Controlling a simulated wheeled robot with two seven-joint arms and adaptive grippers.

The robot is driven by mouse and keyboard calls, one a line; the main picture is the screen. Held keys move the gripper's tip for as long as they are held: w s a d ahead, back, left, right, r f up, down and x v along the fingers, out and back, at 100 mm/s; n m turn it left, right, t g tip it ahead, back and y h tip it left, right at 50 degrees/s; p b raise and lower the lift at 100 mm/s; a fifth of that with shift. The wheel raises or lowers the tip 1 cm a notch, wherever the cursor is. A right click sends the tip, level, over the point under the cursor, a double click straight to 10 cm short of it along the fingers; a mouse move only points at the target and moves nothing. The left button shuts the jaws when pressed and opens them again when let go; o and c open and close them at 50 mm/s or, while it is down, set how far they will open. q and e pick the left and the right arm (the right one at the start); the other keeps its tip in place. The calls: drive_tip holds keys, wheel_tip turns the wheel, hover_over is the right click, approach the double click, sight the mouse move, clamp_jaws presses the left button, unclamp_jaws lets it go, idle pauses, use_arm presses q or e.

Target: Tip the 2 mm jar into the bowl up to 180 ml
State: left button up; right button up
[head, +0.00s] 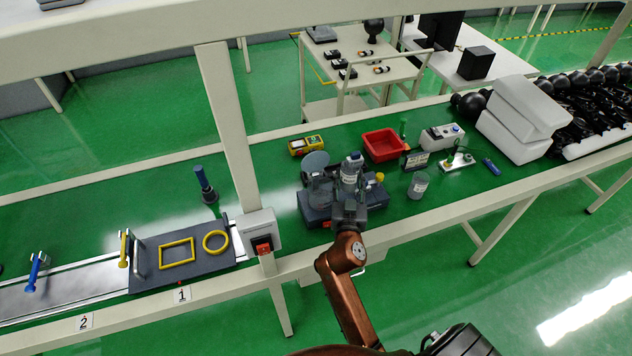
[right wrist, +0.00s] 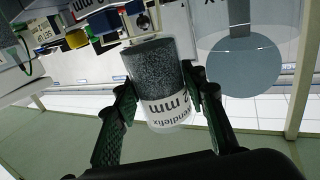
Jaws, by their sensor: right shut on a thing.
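The 2 mm jar (head: 351,170) is clear with a white label and stands roughly upright in the head view. My right gripper (head: 349,198) is shut on it. In the right wrist view the jar (right wrist: 158,82) shows dark speckled grains and an upside-down "mm" label between the fingers (right wrist: 160,108). A clear bowl-like vessel (head: 319,192) sits just left of the jar on a dark blue-grey device. A clear vessel with a grey disc (right wrist: 245,65) shows beside the jar in the right wrist view. I cannot read any fill level. My left gripper is not in view.
The dark device (head: 312,213) has a grey round plate (head: 315,160) at its back. A clear labelled cup (head: 418,187) stands to the right, a red bin (head: 384,145) behind. A yellow meter (head: 305,145) lies at the back left.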

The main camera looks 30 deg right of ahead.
sight(342, 176)
drive_tip(key=shift+w+d+f, duration=0.1)
drive_tip(key=shift+w+d, duration=0.05)
drive_tip(key=shift+d, duration=0.1)
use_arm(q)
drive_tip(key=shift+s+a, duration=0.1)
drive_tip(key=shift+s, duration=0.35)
use_arm(e)
drive_tip(key=shift+d, duration=0.1)
